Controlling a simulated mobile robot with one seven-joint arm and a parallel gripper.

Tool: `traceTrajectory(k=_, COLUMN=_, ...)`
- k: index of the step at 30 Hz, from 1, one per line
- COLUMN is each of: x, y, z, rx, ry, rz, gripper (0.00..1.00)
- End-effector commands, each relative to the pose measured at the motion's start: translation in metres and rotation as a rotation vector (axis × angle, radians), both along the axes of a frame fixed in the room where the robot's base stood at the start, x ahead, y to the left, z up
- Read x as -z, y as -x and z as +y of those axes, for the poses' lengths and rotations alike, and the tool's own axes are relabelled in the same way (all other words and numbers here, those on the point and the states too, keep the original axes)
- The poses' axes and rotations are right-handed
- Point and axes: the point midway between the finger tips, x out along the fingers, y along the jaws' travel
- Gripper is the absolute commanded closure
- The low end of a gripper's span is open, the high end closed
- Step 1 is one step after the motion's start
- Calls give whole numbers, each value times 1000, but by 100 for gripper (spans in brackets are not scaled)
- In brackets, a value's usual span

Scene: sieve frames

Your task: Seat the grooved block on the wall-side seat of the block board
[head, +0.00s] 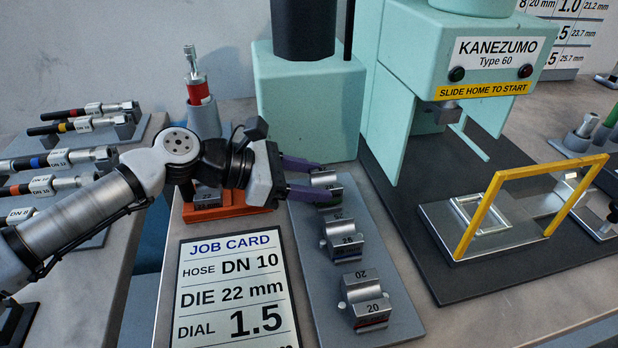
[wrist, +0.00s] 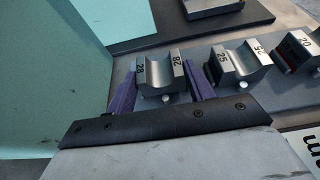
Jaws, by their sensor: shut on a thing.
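The grooved block marked 28 (head: 325,181) is at the far, wall-side end of the grey block board (head: 305,275). My gripper (head: 316,180) is shut on it, with a purple finger on each side. In the wrist view the block (wrist: 161,75) sits between the two fingers (wrist: 160,92), groove facing up, and looks level. It is in line with the other blocks and low at the board. Its underside is hidden, so I cannot tell whether it touches the seat.
Blocks marked 25 (head: 343,240) and 20 (head: 364,297) stand on the nearer seats. A green machine body (head: 308,110) rises close behind the board. The press (head: 430,70) is to the right. A block on an orange stand (head: 226,209) and a job card (head: 234,290) are to the left.

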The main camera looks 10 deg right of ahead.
Motion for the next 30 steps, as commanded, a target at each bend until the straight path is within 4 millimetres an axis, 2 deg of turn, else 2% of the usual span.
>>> traceTrajectory(k=23, x=9, y=0, z=0, rx=-1, ry=2, rz=-1, gripper=88)
traceTrajectory(k=24, x=8, y=0, z=0, rx=-1, ry=2, rz=-1, gripper=44)
traceTrajectory(k=29, x=8, y=0, z=0, rx=0, ry=1, rz=-1, gripper=23)
traceTrajectory(k=30, x=8, y=0, z=0, rx=0, ry=1, rz=0, gripper=22)
